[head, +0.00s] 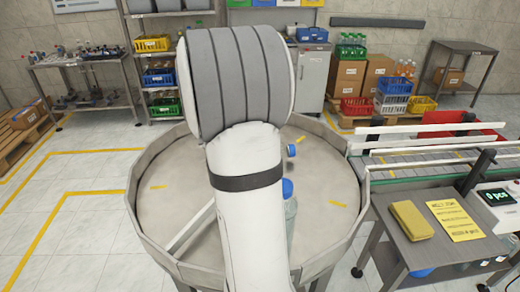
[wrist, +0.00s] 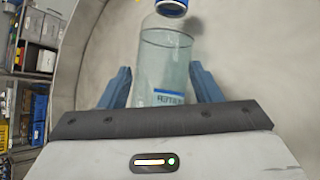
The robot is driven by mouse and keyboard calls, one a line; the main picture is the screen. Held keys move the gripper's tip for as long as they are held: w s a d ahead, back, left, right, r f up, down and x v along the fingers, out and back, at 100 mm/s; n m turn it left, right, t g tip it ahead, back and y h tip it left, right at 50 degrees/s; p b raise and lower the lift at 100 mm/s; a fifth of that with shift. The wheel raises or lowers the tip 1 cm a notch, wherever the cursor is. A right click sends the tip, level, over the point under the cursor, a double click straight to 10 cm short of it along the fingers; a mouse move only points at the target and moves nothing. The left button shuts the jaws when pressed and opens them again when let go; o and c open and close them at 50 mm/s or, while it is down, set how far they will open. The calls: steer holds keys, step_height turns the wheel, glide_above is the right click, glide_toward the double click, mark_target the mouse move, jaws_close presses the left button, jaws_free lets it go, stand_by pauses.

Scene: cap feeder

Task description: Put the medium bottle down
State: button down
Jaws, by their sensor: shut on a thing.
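A clear bottle (wrist: 165,65) with bluish liquid and a blue label stands between the two blue fingers of my gripper (wrist: 162,88) in the wrist view. The fingers are shut on its sides. A blue cap (wrist: 172,5) shows at the top edge. In the head view a clear bottle (head: 291,216) with a blue cap (head: 287,188) shows beside my arm, over the round table (head: 160,212). My arm hides part of it and hides my gripper there. I cannot tell whether its base touches the table.
Another small blue item (head: 291,150) is on the table farther back. The table has a raised rim. A conveyor (head: 420,168) joins its right side. The table's left part is mostly clear.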

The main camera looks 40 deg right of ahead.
steer(key=shift+c, duration=2)
jaws_free()
steer(key=shift+f, duration=0.1)
steer(key=shift+a, duration=0.1)
steer(key=w+v, duration=0.1)
steer(key=v, duration=1.1)
steer(key=s+a+f+m+y, duration=0.1)
steer(key=s+a+m+y, duration=0.2)
steer(key=a, duration=0.5)
steer(key=s+a+f+m+t+y, duration=0.1)
steer(key=s+a+m+y, duration=0.2)
steer(key=a, duration=0.6)
steer(key=s+a+f+m+t+y, duration=0.1)
steer(key=s+a+m+y, duration=0.3)
steer(key=a, duration=0.4)
steer(key=shift+s+a+f+m, duration=0.1)
steer(key=shift+s+f+m, duration=0.15)
steer(key=shift+s, duration=0.35)
steer(key=shift+s+a+f+m, duration=0.15)
steer(key=shift+s+m, duration=0.1)
steer(key=shift+s, duration=0.35)
steer(key=shift+c, duration=0.5)
